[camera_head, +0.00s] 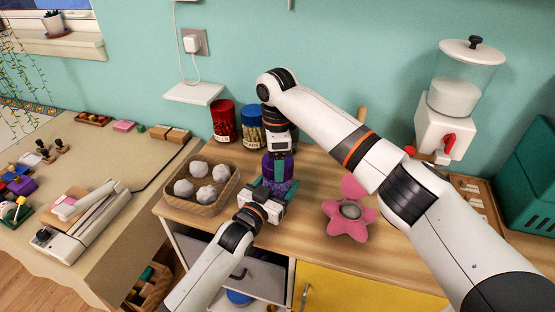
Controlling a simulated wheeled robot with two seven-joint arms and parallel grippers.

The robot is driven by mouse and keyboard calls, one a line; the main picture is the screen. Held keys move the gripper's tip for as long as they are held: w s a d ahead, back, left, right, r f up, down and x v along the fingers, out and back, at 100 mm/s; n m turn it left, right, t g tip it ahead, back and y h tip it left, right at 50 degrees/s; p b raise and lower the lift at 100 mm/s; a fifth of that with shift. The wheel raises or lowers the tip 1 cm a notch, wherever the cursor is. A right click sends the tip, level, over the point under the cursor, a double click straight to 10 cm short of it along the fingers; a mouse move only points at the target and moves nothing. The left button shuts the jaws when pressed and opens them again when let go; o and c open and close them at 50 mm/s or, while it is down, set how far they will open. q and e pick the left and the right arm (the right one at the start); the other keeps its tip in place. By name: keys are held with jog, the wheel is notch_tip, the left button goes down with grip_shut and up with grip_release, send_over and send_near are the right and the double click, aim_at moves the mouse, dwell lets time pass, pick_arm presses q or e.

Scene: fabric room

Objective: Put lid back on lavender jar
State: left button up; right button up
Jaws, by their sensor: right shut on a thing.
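The lavender jar (275,186) stands upright on the wooden counter, with purple contents showing low down and a darker purple top part, the lid (278,165), at its mouth. My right gripper (279,153) points down from above and is shut on the lid. Whether the lid is fully seated cannot be told. My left gripper (273,188) reaches in from the front, with its teal fingers on either side of the jar's lower part. Whether these fingers touch the jar is unclear. The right gripper's fingertips are mostly hidden.
A tray (222,204) of several grey-white balls is left of the jar. Red-lidded (223,121) and blue-lidded (252,127) jars stand behind. A pink flower-shaped thing (346,228) lies to the right, near my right arm. A white dispenser (446,126) stands at the back right.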

jog(key=m, duration=0.8)
jog(key=shift+m, duration=0.4)
jog(key=o, duration=0.9)
jog(key=shift+r, duration=0.1)
jog(key=shift+r, duration=2.2)
